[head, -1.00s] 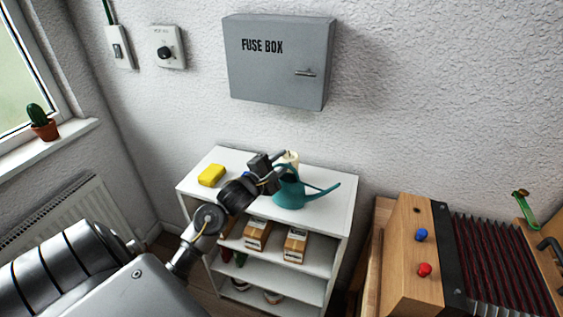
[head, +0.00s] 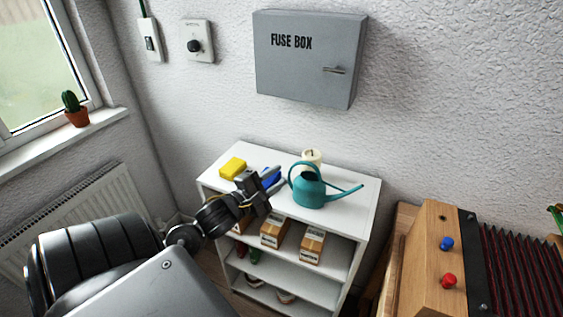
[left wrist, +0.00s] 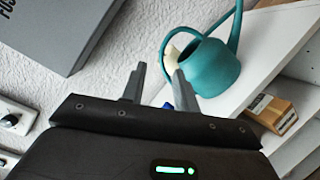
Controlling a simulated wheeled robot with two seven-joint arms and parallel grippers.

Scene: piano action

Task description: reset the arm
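My left arm reaches in from the lower left of the head view. The watering can (left wrist: 212,68) shows beyond the fingers there. My right gripper is in neither view.
The white shelf unit (head: 358,204) also bears a yellow block (head: 233,168), a cream candle (head: 312,157) and a partly hidden blue thing (head: 271,178). Small boxes stand below. A grey fuse box (head: 309,60) hangs above. A wooden bellows instrument (head: 428,258) is at right.

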